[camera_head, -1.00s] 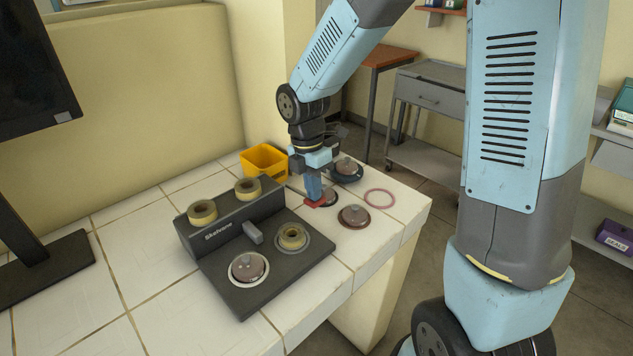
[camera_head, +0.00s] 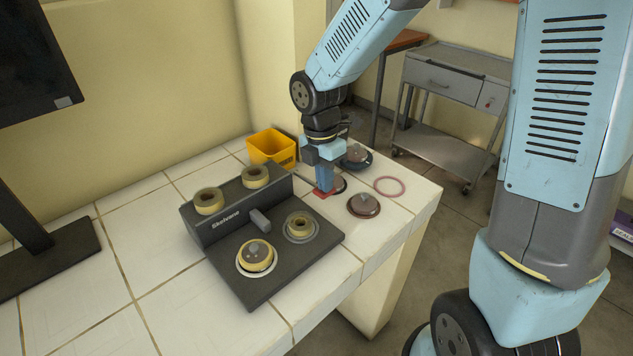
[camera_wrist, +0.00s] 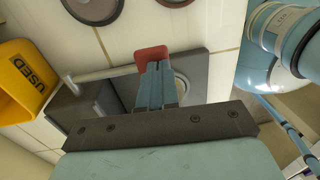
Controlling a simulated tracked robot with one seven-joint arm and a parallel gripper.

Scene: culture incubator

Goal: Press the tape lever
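The dark tape machine (camera_head: 265,271) stands on the tiled bench, with beige tape rolls on its back block. Its lever shows as a pale rod (camera_wrist: 107,72) ending in a red tip (camera_wrist: 151,54), also visible in the head view (camera_head: 322,194). My gripper (camera_head: 324,186) points down at the red tip from above, its blue fingers (camera_wrist: 156,88) close together and seemingly touching it. The fingers hide part of the tip.
A yellow bin (camera_head: 271,148) stands behind the gripper and reads USED in the wrist view (camera_wrist: 22,80). Lidded dishes (camera_head: 363,205) (camera_head: 355,157) and a pink ring (camera_head: 390,187) lie to the right, near the bench edge. A monitor (camera_head: 42,65) stands at left.

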